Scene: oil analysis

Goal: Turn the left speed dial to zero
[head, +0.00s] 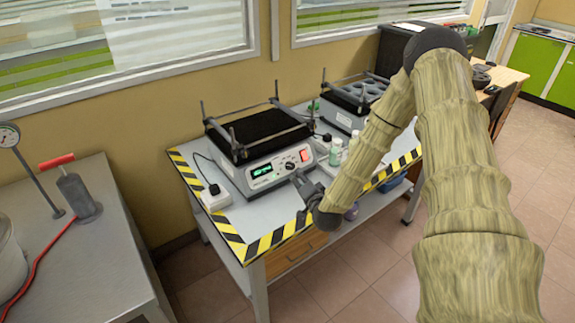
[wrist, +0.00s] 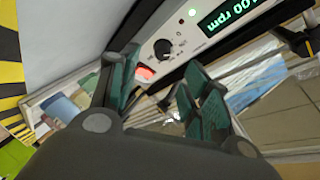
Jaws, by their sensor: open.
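The left shaker (head: 262,178) stands on the bench, with a grey front panel and a black top platform. Its speed dial (head: 289,166) is a small black knob between a lit green display (head: 262,170) and a red switch (head: 304,155). In the wrist view the dial (wrist: 162,48) shows just beyond my fingertips, and the display (wrist: 228,14) reads 100 rpm, partly cut off. My gripper (head: 308,187) is in front of the panel, open and empty. In the wrist view its fingers (wrist: 160,88) are apart on either side below the dial, not touching it.
A second shaker (head: 355,97) stands behind to the right, partly hidden by my arm. Small bottles (head: 336,148) stand right of the left shaker. A white power block (head: 215,198) sits at its left. Yellow-black tape (head: 262,243) edges the bench.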

